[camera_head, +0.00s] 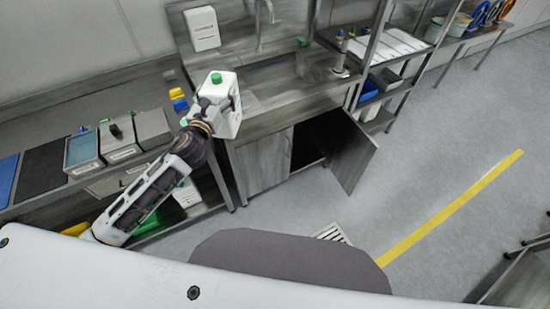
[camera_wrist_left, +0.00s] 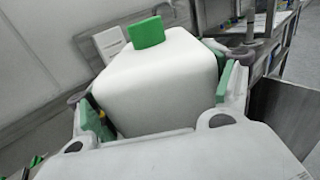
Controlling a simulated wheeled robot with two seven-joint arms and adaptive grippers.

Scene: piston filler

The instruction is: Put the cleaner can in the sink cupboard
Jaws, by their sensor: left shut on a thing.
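The cleaner can (camera_head: 227,118) is white with a green cap, and it is held up in front of the sink counter's left part. My left gripper (camera_head: 212,108) is shut on it. In the left wrist view the can (camera_wrist_left: 160,75) sits between the green-padded fingers (camera_wrist_left: 165,110), cap upward and slightly tilted. The sink cupboard (camera_head: 309,142) is below the sink; its right door (camera_head: 352,155) stands open and the inside looks dark. Its left door (camera_head: 264,163) is shut.
A steel sink (camera_head: 285,75) with a tap is above the cupboard. A rack (camera_head: 385,85) stands right of the sink.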

